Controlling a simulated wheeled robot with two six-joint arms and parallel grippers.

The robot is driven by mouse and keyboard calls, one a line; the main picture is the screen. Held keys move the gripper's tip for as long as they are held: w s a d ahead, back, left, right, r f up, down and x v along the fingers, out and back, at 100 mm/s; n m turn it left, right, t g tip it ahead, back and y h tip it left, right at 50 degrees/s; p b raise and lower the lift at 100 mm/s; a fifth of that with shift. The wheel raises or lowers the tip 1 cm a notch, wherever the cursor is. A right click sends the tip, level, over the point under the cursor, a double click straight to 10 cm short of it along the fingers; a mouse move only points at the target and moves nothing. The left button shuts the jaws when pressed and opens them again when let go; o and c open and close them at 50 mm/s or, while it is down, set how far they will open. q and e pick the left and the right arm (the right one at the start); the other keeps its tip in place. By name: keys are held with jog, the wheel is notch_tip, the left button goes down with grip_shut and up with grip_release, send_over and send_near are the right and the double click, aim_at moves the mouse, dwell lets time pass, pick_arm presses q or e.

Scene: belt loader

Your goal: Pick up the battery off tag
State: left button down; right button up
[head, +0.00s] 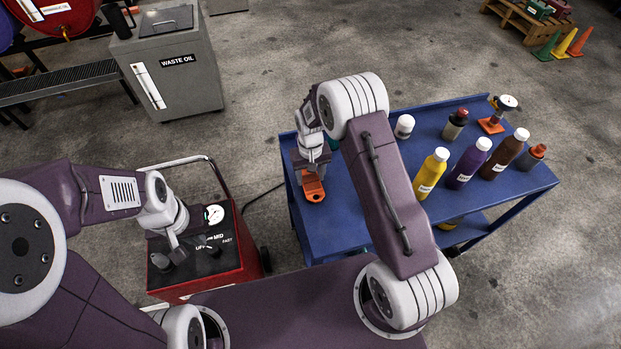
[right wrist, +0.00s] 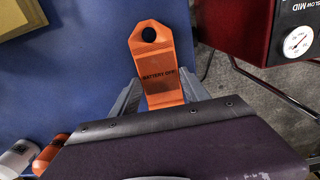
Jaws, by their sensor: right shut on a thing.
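The battery off tag (right wrist: 158,65) is an orange strip with a hole at its far end and dark "BATTERY OFF" lettering. In the head view the tag (head: 313,188) is at the left end of the blue cart. My right gripper (right wrist: 165,97) is shut on the tag's near end. In the head view my right gripper (head: 312,168) points down over the cart top; whether the tag touches the surface I cannot tell. My left gripper (head: 184,252) is over the red charger's panel, and its fingers are too small and dark to read.
The blue cart (head: 350,232) holds several bottles, including a yellow one (head: 431,174) and a purple one (head: 469,163), right of my right arm. The red charger (head: 208,275) with a dial stands left of the cart. A grey waste oil bin (head: 185,75) stands behind.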

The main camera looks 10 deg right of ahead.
aim_at(310, 180)
notch_tip(310, 180, up, 3)
jog(key=shift+w+r+b, duration=0.1)
jog(key=shift+r+b, duration=0.05)
jog(key=shift+b, duration=0.2)
jog(key=s+d+r+b, duration=0.1)
jog(key=s+d+r, duration=0.3)
jog(key=s+r, duration=0.3)
jog(key=s, duration=0.4)
jog(key=shift+s+f, duration=0.1)
jog(key=shift+s, duration=0.1)
